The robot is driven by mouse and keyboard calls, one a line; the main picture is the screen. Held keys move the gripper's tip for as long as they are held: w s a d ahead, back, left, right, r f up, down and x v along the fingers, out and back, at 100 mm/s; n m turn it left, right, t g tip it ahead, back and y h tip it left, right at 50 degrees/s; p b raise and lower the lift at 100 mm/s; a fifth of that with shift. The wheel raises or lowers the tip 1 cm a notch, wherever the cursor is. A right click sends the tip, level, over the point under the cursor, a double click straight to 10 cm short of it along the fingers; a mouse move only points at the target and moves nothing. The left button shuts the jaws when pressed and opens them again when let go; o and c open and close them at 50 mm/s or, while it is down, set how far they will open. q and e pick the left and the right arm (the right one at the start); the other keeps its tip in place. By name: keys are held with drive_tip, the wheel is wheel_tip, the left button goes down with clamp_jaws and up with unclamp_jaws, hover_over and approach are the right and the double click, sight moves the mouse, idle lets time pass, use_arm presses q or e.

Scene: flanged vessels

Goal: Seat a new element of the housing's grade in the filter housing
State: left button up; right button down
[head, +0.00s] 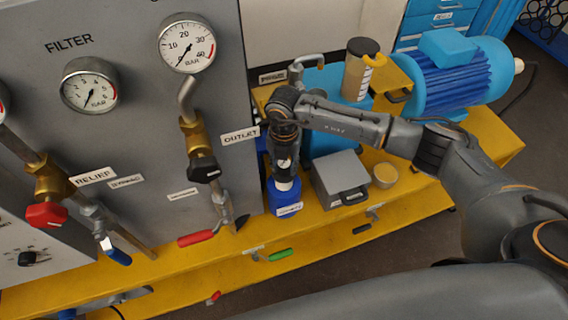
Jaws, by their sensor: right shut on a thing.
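My right gripper (285,160) reaches in from the right and points down beside the grey panel. It is shut on a white piece (284,184), which looks like a filter element; the fingers hide most of it. Right below stands an upright blue vessel (286,203) with a white label, too small to read. The white piece's lower end is at the blue vessel's top; I cannot tell whether it is inside or just above. Any grade marking is unreadable. My left gripper is not in view.
A grey box with a handle (341,178) and a round beige-topped piece (385,175) stand right of the vessel on the yellow skid (440,190). Behind are a dark-capped cylinder (360,72) and blue motor (455,80). The gauge panel (130,120) with valves borders the left.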

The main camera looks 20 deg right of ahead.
sight(284, 176)
drive_tip(key=shift+f+b, duration=2.1)
drive_tip(key=shift+f, duration=0.6)
drive_tip(key=c, duration=0.8)
unclamp_jaws()
drive_tip(key=shift+r, duration=0.1)
wheel_tip(284, 176, up, 12)
